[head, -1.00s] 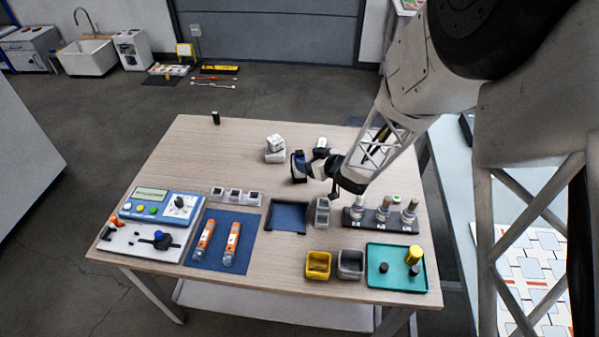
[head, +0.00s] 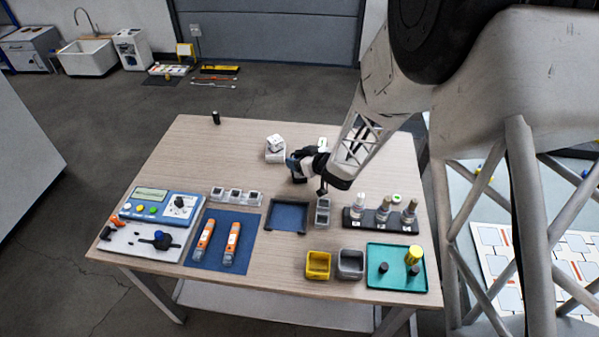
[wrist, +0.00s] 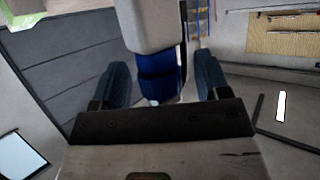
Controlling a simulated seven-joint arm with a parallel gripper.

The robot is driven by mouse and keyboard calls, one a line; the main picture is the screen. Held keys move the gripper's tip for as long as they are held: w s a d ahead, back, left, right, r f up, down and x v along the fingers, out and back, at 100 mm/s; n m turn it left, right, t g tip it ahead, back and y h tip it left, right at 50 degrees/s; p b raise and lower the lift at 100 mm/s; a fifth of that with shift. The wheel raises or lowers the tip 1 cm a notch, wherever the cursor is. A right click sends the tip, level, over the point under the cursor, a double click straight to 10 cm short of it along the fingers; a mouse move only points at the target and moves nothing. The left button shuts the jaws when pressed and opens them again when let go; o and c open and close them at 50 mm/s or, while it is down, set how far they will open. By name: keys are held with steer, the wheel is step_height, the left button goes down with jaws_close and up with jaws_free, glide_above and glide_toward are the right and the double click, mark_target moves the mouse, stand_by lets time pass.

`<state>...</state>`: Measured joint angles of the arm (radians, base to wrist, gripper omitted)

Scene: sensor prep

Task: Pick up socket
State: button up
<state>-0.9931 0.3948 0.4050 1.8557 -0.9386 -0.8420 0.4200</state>
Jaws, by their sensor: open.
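My gripper (head: 294,165) is above the back middle of the table in the head view, pointing left. In the wrist view its two dark blue fingers (wrist: 162,82) are apart. A white and blue object (wrist: 158,70) shows between them; I cannot tell what it is or whether they touch it. I cannot tell for certain which thing is the socket. A grey open-topped block (head: 322,212) stands just in front of the wrist. A row of small white holders with dark tops (head: 235,196) stands left of it. A small dark cylinder (head: 216,118) stands at the back left edge.
A white block stack (head: 275,148) stands left of my gripper. A bottle rack (head: 382,228), green tray (head: 397,287), yellow bin (head: 318,265), grey bin (head: 350,264) and dark blue tray (head: 287,203) stand nearer. The table's back left is mostly clear.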

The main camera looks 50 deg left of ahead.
stand_by(0.5)
jaws_close()
steer(key=shift+r, duration=0.15)
steer(key=shift+r, duration=4.85)
